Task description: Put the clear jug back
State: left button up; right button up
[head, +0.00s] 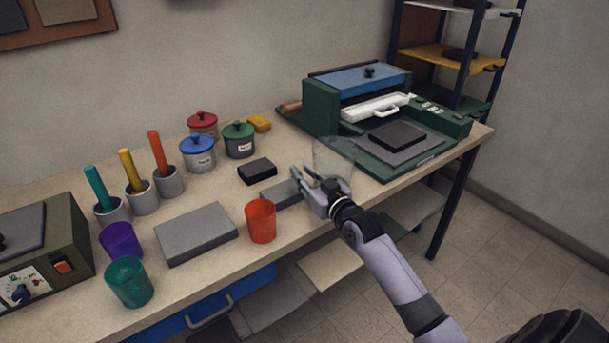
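The clear jug (333,153) is see-through and appears upright near the front right of the bench, just left of the green machine's tray. My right gripper (304,173) is at the jug's lower left side, with its dark fingers pointing up and left. The palm is in front of the jug's lower part and hides its base. I cannot tell whether the fingers touch the jug or are closed on it, nor whether the jug rests on the bench. My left gripper is out of view.
An orange cup (261,221), grey block (196,233) and black block (257,171) are left of my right gripper. Lidded pots (198,154) stand behind. A green machine (322,109) fills the bench's right end. A shelf rack (455,57) is beyond it.

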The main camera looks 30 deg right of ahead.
jog(key=shift+r, duration=0.1)
jog(key=s, duration=1.2)
jog(key=shift+d+b, duration=0.2)
jog(key=shift+b, duration=0.15)
